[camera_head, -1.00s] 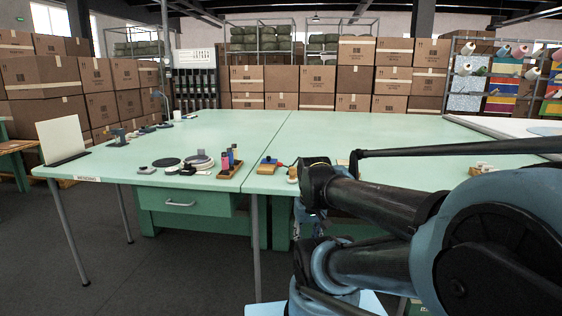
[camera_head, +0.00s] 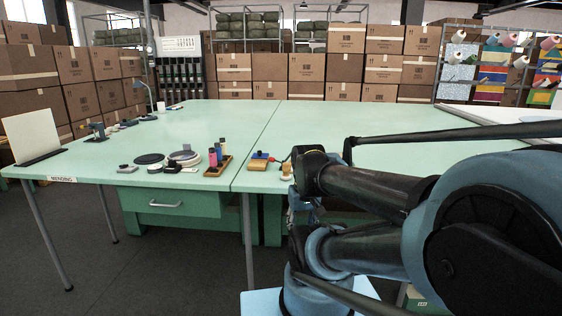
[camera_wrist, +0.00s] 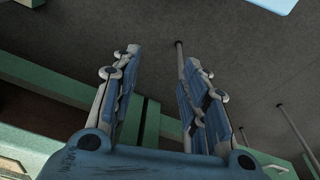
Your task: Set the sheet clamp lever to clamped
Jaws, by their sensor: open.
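I cannot pick out the sheet clamp lever for sure at this size. A pale upright sheet or board (camera_head: 32,135) stands in a dark base at the table's left end. A small blue-grey device (camera_head: 97,131) sits to the right of it.
The green table (camera_head: 215,130) is mostly bare in the middle. Along its front edge are a black disc (camera_head: 150,158), a round grey item (camera_head: 184,156) and a wooden tray with spools (camera_head: 217,165). A drawer (camera_head: 165,201) and thin legs are below. Stacked cartons (camera_head: 315,68) stand behind.

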